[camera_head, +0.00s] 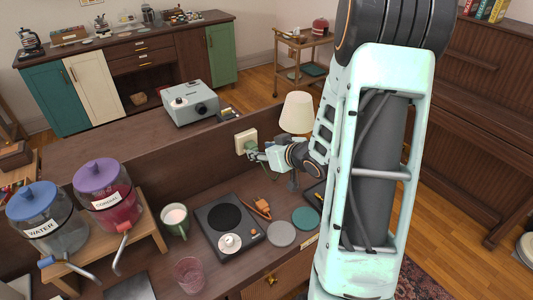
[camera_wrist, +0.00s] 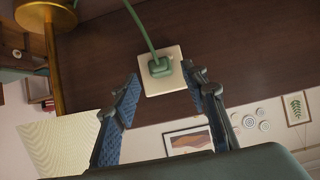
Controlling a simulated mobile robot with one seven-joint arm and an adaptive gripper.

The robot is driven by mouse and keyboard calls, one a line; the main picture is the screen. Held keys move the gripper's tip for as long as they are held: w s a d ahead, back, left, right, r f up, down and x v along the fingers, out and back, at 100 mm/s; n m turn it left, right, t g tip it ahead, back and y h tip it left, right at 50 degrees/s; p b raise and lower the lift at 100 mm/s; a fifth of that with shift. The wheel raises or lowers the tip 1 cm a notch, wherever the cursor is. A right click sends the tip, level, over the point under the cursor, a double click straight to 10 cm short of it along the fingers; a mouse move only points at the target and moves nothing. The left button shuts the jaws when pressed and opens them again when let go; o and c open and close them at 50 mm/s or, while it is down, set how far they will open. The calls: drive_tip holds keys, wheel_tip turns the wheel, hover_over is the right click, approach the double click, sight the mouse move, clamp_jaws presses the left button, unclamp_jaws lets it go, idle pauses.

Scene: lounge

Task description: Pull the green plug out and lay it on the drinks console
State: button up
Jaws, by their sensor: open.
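The green plug (camera_wrist: 160,67) sits in a cream wall socket (camera_wrist: 178,82) on the dark upright wood panel. Its green cable (camera_wrist: 140,25) runs up out of the wrist view. My gripper (camera_wrist: 161,77) is open, with one blue-padded finger on each side of the plug and a gap to both. I cannot tell whether the fingertips reach past it. In the head view the socket (camera_head: 245,141) is on the back panel of the drinks console (camera_head: 185,255), with my gripper (camera_head: 254,153) close in front; the plug is mostly hidden there.
A lamp (camera_head: 297,112) stands right beside my wrist.

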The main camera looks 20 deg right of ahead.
sight(256, 149)
drive_tip(key=shift+b+x, duration=1.1)
drive_tip(key=shift+x, duration=1.8)
drive_tip(key=c, duration=1)
drive_tip(key=o, duration=1)
